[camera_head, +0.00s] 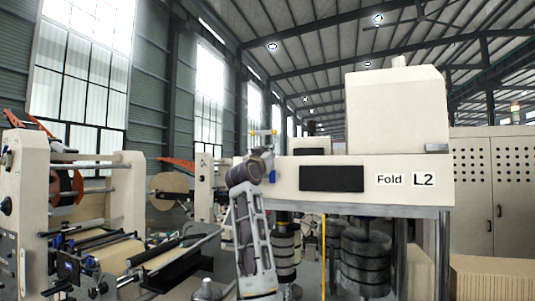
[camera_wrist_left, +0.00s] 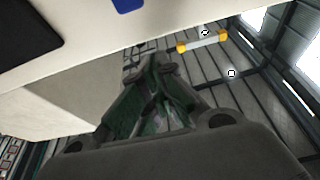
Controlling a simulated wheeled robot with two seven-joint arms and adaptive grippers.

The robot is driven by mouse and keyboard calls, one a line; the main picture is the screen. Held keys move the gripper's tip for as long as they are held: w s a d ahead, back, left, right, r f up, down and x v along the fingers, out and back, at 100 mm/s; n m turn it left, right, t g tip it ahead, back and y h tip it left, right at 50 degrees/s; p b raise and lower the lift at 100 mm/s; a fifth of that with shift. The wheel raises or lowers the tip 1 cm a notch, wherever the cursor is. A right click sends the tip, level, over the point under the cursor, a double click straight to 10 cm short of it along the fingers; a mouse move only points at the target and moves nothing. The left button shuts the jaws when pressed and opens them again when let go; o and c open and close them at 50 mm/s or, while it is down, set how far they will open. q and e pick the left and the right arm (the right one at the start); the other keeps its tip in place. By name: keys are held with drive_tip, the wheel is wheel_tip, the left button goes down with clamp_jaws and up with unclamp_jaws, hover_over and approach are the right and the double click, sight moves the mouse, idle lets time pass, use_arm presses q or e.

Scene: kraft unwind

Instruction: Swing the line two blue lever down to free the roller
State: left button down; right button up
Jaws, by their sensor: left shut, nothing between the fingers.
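The line two machine (camera_head: 300,172), labelled "Fold L2", stands right of centre in the head view. A small blue piece (camera_head: 272,174) shows on the left end of its cream front, partly behind my left wrist. I cannot tell whether it is the lever. A blue patch (camera_wrist_left: 128,4) also shows at the top edge of the left wrist view, on the cream face. My left gripper (camera_wrist_left: 152,70) is shut and empty, apart from the blue patch. In the head view my left wrist hides most of it. My right gripper is not in view. The roller cannot be made out with certainty.
A bar with yellow ends (camera_wrist_left: 203,40) shows near the gripper in the left wrist view. A black panel (camera_head: 332,178) is on the machine front. Dark stacked rolls (camera_head: 366,262) and a yellow upright rod (camera_head: 323,255) stand below. Another roll machine (camera_head: 125,190) stands at left.

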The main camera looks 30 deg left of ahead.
use_arm(q)
drive_tip(key=shift+w+f+p, duration=0.1)
drive_tip(key=shift+f+p, duration=0.4)
drive_tip(key=shift+f, duration=1.5)
